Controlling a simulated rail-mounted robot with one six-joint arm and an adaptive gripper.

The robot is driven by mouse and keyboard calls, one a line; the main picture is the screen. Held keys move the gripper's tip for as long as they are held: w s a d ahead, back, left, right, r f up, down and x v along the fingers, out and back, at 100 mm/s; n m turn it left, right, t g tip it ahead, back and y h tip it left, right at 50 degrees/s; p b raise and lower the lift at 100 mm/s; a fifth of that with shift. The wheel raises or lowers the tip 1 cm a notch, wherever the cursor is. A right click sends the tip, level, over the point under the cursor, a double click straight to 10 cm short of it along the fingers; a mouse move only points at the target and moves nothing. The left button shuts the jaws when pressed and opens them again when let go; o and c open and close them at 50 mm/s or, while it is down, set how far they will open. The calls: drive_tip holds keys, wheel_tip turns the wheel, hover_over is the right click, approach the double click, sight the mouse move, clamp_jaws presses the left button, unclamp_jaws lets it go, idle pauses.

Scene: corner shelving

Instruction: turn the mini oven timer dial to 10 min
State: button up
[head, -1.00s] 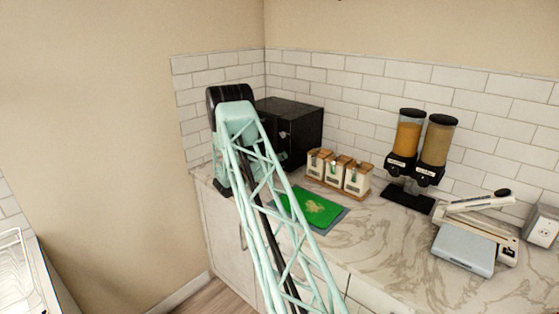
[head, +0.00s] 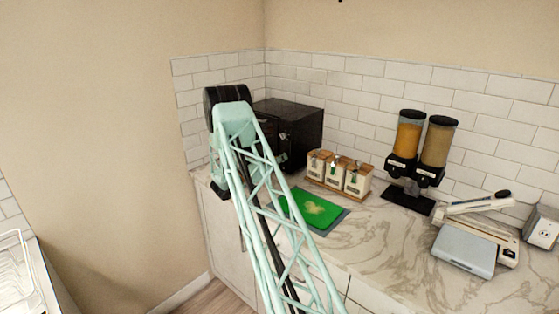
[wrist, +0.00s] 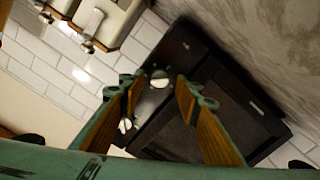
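The mini oven (head: 299,122) is a black box in the back corner of the counter, partly covered by my arm in the head view. In the wrist view the oven (wrist: 225,98) appears rotated, with its dark front panel towards me. A pale round dial (wrist: 160,78) shows between my fingertips, and a second pale dial (wrist: 125,125) lies lower left. Dial markings are too small to read. My gripper (wrist: 160,88) is open, its two wood-toned fingers with green tips on either side of the first dial. I cannot tell whether they touch it. The gripper is not clear in the head view.
Several canisters on a wooden stand (head: 339,173) are right of the oven. A green board (head: 313,209) lies in front. Two dispensers (head: 421,147) and a grey scale (head: 464,250) stand further right. The wall is close on the left.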

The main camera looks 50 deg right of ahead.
drive_tip(key=w+a, duration=0.1)
drive_tip(key=a, duration=0.9)
drive_tip(key=shift+a, duration=0.35)
drive_tip(key=shift+w+f, duration=0.1)
drive_tip(key=shift+f, duration=0.05)
